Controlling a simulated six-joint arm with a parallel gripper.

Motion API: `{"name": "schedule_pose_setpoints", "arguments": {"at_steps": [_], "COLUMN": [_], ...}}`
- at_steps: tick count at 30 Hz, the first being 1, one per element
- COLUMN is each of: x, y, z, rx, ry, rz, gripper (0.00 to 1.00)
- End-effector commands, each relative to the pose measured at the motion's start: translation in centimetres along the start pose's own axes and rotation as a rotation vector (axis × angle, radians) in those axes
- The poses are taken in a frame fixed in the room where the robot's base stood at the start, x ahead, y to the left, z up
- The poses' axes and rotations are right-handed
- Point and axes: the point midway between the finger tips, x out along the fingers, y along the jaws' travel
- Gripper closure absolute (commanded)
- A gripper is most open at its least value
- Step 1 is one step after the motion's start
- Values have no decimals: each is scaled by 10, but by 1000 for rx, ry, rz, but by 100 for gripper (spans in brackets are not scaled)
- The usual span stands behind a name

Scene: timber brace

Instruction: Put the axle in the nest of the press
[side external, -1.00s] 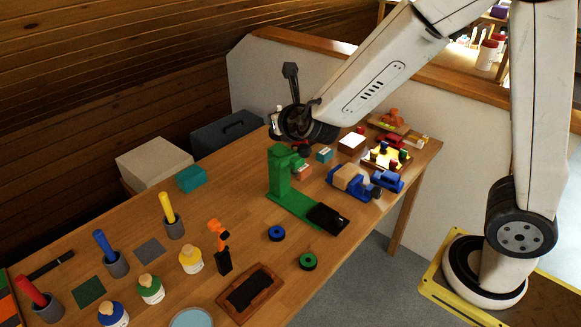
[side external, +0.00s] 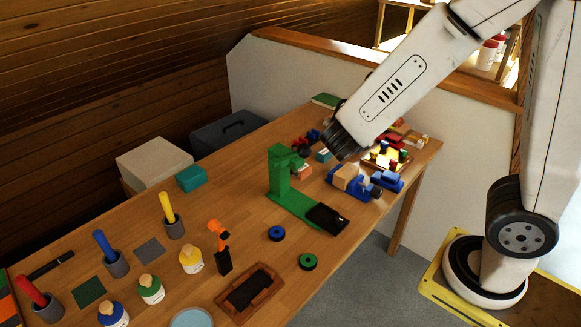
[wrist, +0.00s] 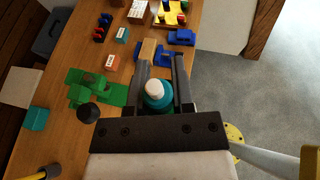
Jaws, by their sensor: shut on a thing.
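In the wrist view, my gripper (wrist: 157,85) has its two dark fingers on either side of a round thing with a white top and a teal body (wrist: 155,100), seen end-on; I cannot tell whether it is the axle. In the side view, my gripper (side external: 340,142) is above the far part of the table and its fingertips are hidden. The green press (side external: 281,172) stands on a green base with a black block at its near end; it also shows in the wrist view (wrist: 76,78), left of my gripper. Its nest is not clear.
A blue vise with a wooden block (side external: 347,178) stands right of the press. Small red and blue pieces (wrist: 101,28) and boxes lie behind. A blue ring (side external: 276,233) and a green ring (side external: 308,261) lie in front. Pots and bottles fill the left.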

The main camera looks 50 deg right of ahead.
Motion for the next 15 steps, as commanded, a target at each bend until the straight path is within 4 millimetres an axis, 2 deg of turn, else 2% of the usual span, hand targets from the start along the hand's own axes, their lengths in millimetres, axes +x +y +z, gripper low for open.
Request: {"name": "schedule_pose_setpoints", "arguments": {"at_steps": [3,8,15], "x": [-2,-4,5], "y": [-19,-40,-38], "z": [-2,-6,-28], "rx": [31,62,57], "ry": [0,0,0], "rz": [-73,-155,-149], "gripper": [100,100,100]}}
